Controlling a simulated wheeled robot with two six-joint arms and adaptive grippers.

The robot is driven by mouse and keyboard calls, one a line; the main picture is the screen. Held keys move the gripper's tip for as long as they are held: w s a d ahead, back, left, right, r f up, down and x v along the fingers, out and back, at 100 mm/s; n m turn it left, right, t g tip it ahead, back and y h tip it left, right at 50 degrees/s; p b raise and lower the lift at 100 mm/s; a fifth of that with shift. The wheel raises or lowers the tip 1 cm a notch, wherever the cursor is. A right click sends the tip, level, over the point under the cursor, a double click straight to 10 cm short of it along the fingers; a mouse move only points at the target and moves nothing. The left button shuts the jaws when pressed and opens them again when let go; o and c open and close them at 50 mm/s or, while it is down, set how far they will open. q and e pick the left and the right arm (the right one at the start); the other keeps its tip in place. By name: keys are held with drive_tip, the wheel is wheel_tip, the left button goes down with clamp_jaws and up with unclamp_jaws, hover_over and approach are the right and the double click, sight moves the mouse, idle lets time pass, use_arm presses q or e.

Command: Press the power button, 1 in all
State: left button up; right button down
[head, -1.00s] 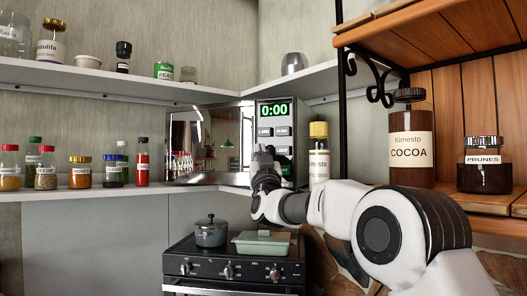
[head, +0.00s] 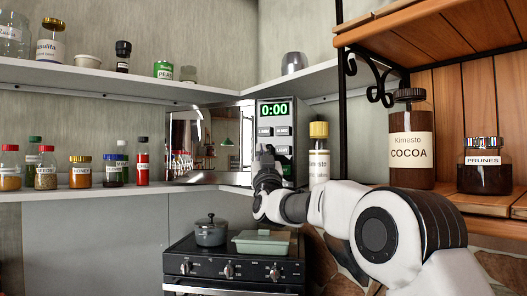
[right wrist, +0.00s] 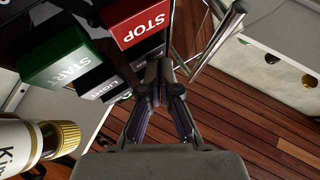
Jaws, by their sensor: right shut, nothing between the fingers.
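The microwave (head: 208,128) stands in the corner with a lit green 0:00 display (head: 273,109) above its button panel. My left gripper is out of view.
A gold-capped jar (head: 319,152) stands close to the right of the microwave. A stove (head: 230,275) with a pot (head: 211,232) and green dish (head: 262,243) is below. A wooden shelf (head: 489,203) with jars is at right.

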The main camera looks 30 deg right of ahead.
drive_tip(key=shift+w+d+p, duration=0.3)
drive_tip(key=shift+d, duration=0.15)
idle(0.5)
drive_tip(key=shift+a, duration=0.15)
drive_tip(key=shift+s+a+b, duration=0.8)
drive_tip(key=shift+a+b, duration=0.1)
drive_tip(key=shift+b, duration=0.05)
drive_tip(key=shift+f, duration=0.1)
drive_tip(key=s+a+b, duration=0.1)
drive_tip(key=a, duration=0.1)
drive_tip(key=s+a+b, duration=0.2)
drive_tip(key=shift+d, duration=0.1)
idle(0.7)
